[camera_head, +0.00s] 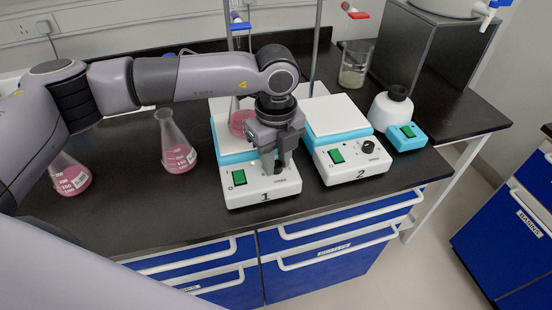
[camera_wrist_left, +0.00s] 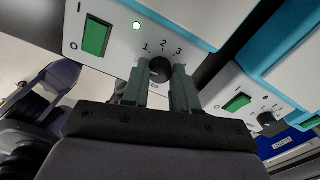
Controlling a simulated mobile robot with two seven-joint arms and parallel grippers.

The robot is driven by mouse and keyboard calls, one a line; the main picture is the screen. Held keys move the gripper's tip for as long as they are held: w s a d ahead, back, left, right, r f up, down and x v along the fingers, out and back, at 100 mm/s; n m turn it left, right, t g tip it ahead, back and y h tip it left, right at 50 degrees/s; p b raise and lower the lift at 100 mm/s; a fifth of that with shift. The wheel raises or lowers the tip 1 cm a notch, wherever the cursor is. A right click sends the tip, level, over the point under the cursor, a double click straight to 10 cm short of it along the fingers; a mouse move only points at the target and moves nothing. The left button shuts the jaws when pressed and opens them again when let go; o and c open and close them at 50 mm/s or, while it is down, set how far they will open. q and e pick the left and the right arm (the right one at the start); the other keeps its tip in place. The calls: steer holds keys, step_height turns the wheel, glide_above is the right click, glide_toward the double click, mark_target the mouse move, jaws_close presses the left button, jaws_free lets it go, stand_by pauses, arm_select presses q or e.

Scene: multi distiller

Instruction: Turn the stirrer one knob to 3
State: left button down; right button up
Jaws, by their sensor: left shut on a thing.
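Stirrer one (camera_head: 237,198) is a white and light-blue box marked 1 on the black bench in the head view. Its knob (camera_wrist_left: 160,68) is black and round, with the marks 1, 2 and 3 around its upper side in the left wrist view. I cannot tell which mark the knob points to. My left gripper (camera_head: 277,165) reaches down to the front panel, and its two fingers (camera_wrist_left: 166,88) are shut on the knob from both sides. A green switch (camera_wrist_left: 96,37) and a lit green lamp (camera_wrist_left: 137,26) show beside it. My right gripper is not in view.
Stirrer two (camera_head: 352,172) stands close on the right, with a white bottle (camera_head: 391,112) beyond it. A flask with pink liquid (camera_head: 241,116) stands on stirrer one behind my gripper. Flasks (camera_head: 177,150) and (camera_head: 70,176) stand on the left. Metal stand rods rise behind.

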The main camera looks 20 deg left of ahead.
arm_select(q)
steer(key=m+b, duration=0.3)
steer(key=m, duration=0.2)
steer(key=shift+f+b, duration=0.15)
steer(key=shift+b, duration=0.2)
steer(key=m+b, duration=0.2)
steer(key=m, duration=0.2)
steer(key=shift+m+b, duration=0.8)
steer(key=shift+m, duration=0.4)
steer(key=m+b, duration=0.1)
steer(key=m, duration=0.2)
steer(key=shift+m+b, duration=0.3)
steer(key=m+b, duration=0.1)
steer(key=m, duration=0.3)
steer(key=shift+r+m+b, duration=0.2)
steer(key=shift+m+b, duration=0.35)
steer(key=shift+m, duration=1.25)
steer(key=c, duration=0.9)
jaws_free()
